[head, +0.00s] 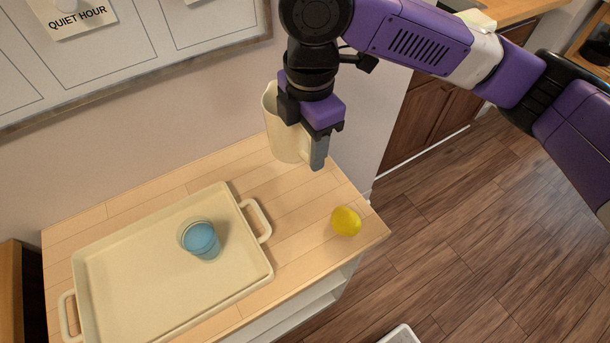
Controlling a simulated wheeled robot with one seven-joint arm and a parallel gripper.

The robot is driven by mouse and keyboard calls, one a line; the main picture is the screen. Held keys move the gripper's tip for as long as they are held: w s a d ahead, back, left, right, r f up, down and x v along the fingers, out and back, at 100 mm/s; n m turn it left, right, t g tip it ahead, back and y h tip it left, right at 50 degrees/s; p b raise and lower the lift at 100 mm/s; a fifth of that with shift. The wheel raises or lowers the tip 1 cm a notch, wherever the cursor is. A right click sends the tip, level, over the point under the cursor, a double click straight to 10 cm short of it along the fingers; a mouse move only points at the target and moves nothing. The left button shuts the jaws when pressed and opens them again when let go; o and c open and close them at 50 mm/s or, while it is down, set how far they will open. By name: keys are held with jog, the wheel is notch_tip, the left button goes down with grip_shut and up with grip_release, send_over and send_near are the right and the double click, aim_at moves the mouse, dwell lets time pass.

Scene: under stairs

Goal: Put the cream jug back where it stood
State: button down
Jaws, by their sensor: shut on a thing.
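The cream jug (284,139) is in my gripper (310,157), above the back right part of the wooden cabinet top. It looks upright, with its open mouth facing up. My gripper is shut on it at the jug's right side and hides part of that side. Whether the jug's base touches the wooden top or hangs just above it, I cannot tell.
A cream tray (130,285) with two handles covers the left of the wooden top (300,215). A glass with something blue (201,240) stands on the tray. The wall with a framed board (130,60) is behind.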

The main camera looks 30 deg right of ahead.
notch_tip(320, 180, down, 10)
jog(key=shift+f+p, duration=0.25)
jog(key=shift+p, duration=0.05)
jog(key=shift+f, duration=0.15)
jog(key=c, duration=0.6)
grip_release()
jog(key=shift+c, duration=0.2)
notch_tip(320, 180, up, 12)
jog(key=shift+s+d+r+b, duration=0.1)
jog(key=shift+s+r+b, duration=0.05)
jog(key=shift+b, duration=0.5)
